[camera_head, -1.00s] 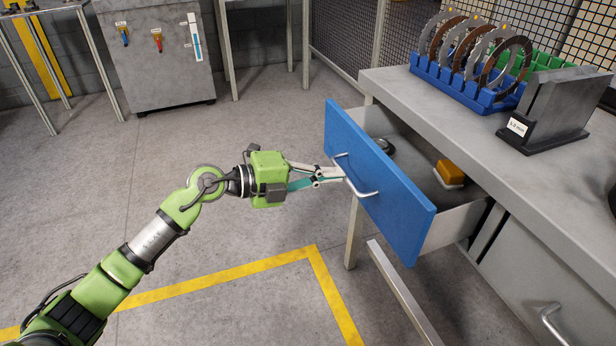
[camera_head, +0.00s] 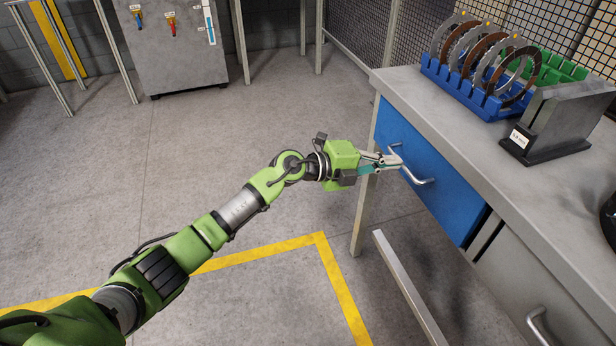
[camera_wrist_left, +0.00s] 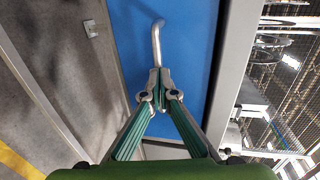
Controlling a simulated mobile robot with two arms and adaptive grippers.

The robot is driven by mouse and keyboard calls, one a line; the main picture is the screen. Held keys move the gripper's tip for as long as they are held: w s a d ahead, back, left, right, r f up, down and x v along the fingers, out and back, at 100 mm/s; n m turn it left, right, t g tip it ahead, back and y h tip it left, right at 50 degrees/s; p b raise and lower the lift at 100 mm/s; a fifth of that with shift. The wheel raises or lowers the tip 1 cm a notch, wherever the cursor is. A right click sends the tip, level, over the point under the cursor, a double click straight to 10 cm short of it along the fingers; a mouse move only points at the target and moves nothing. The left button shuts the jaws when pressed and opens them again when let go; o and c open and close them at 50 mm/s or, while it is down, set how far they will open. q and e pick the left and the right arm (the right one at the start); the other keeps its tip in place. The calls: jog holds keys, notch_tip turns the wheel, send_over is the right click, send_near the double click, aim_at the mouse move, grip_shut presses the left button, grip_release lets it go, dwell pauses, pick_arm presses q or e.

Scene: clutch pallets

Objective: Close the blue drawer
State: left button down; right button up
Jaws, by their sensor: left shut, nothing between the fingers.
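The blue drawer (camera_head: 437,187) sits in the workbench with its front close to flush under the bench top; its inside is out of sight. Its silver handle (camera_head: 418,178) runs across the front. My left gripper (camera_head: 398,160) is shut and empty, with its fingertips at the far end of the handle. In the left wrist view the shut fingertips (camera_wrist_left: 158,76) meet at the end of the handle (camera_wrist_left: 157,38), in front of the blue face (camera_wrist_left: 190,62). Whether they touch the front or only the handle, I cannot tell. My right gripper is not in view.
The bench top (camera_head: 440,130) holds a blue rack (camera_head: 465,93) of rings and a dark block holder (camera_head: 555,125). A grey drawer (camera_head: 520,275) is beside the blue one. A metal bar (camera_head: 405,285) runs low beneath. Floor to the left is clear.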

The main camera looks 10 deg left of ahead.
pick_arm(q)
jog(key=shift+w+d+r, duration=0.1)
jog(key=shift+w+d, duration=0.05)
jog(key=shift+d, duration=0.15)
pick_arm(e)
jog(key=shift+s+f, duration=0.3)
pick_arm(q)
jog(key=shift+r, duration=0.1)
